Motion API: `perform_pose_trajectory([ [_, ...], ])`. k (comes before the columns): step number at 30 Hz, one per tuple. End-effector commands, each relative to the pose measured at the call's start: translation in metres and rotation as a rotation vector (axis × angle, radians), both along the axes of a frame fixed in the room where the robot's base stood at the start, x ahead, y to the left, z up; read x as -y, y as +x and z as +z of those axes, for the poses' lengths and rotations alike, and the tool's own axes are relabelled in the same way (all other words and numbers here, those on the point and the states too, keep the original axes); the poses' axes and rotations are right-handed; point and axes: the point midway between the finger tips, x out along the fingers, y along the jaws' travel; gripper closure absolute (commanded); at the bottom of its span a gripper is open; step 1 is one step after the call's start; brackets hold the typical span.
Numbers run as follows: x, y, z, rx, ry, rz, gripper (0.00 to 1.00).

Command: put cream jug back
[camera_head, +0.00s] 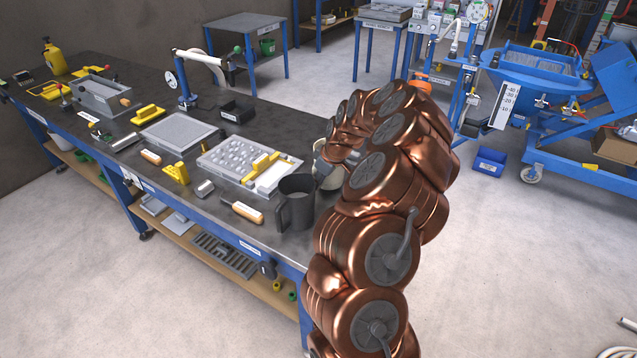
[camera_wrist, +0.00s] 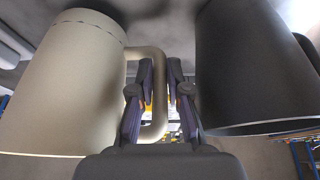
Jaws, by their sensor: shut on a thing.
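The cream jug (camera_head: 328,176) shows only in part in the head view, behind the dark grey jug (camera_head: 296,205) and beside my arm at the bench's right end. In the wrist view the cream jug (camera_wrist: 65,85) fills the left side, with its handle (camera_wrist: 160,110) toward the middle. My gripper (camera_wrist: 162,85) is shut on that handle, a finger on each side. The dark jug also shows in the wrist view (camera_wrist: 250,70), close to the right finger. I cannot tell whether the cream jug's base touches the bench.
Beyond the bench, the floor (camera_head: 300,105) is open. A blue bin (camera_head: 489,162) stands on the floor at right.

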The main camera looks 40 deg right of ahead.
Motion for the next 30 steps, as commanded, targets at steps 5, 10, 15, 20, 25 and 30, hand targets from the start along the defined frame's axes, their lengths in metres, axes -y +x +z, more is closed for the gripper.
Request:
perform_pose_trajectory([
  [5, 0.000, 0.000, -0.015, -0.001, 0.000, 0.000, 1.00],
  [10, 0.000, 0.000, -0.016, 0.000, -0.001, 0.001, 1.00],
  [15, 0.000, 0.000, -0.019, 0.000, -0.001, 0.000, 1.00],
  [20, 0.000, 0.000, -0.019, 0.000, 0.000, 0.000, 0.75],
  [25, 0.000, 0.000, -0.019, -0.001, 0.000, 0.000, 0.59],
  [30, 0.000, 0.000, -0.020, -0.001, 0.000, 0.000, 0.59],
])
